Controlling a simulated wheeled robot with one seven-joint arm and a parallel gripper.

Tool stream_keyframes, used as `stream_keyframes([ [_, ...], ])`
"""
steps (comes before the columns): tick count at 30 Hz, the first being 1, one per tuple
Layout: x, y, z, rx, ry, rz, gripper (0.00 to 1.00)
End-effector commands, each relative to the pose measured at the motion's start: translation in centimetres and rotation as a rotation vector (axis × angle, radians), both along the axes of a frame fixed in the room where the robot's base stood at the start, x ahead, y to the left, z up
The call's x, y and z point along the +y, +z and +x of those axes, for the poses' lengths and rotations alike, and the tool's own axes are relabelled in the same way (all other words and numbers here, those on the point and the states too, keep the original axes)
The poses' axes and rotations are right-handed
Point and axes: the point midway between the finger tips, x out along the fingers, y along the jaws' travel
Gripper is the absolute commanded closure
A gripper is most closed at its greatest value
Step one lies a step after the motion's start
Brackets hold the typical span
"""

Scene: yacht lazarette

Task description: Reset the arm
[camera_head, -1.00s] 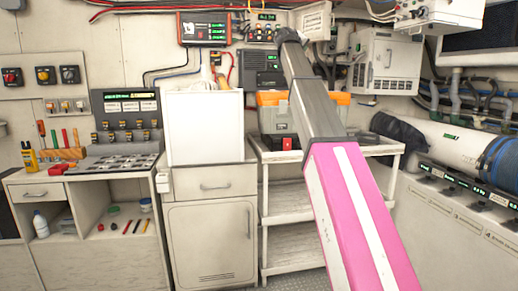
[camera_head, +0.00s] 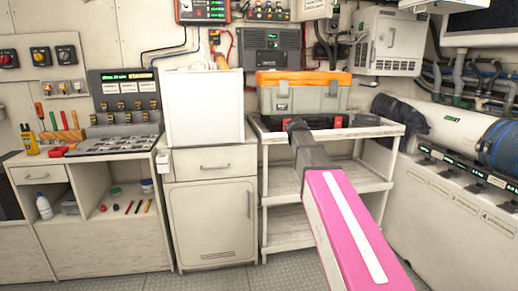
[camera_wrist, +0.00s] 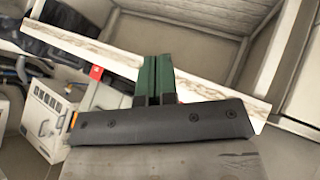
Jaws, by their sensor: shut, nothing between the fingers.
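My arm, pink with a white stripe, reaches up from the bottom right of the head view. Its dark grey end with my gripper (camera_head: 296,124) is in front of the top shelf of the white shelf cart (camera_head: 330,187). In the wrist view my gripper (camera_wrist: 155,62) shows two green fingers pressed together, with nothing between them. The cart's pale edge (camera_wrist: 210,83) lies behind the fingers; I cannot tell whether they touch it.
A grey toolbox with an orange lid (camera_head: 305,97) stands on the cart top. A white panel (camera_head: 203,107) stands on the cabinet (camera_head: 213,220) to the left. A white cylinder (camera_head: 455,125) lies at the right. The cart's lower shelves look empty.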

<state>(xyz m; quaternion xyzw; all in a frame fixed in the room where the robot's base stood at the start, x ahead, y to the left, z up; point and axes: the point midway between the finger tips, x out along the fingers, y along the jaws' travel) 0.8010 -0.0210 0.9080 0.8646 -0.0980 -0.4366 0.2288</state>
Motion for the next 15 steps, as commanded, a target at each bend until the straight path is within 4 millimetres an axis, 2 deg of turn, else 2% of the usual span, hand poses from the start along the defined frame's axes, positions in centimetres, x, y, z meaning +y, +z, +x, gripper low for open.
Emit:
stream_keyframes([
  [1, -0.1, -2.8, -1.9, 0.034, -0.006, 0.023, 1.0],
  [6, 0.0, -10.5, -6.6, 0.145, -0.028, 0.107, 1.0],
  [11, 0.2, -16.9, -11.6, 0.248, -0.056, 0.189, 1.0],
  [15, 0.4, -22.0, -16.4, 0.338, -0.084, 0.258, 1.0],
])
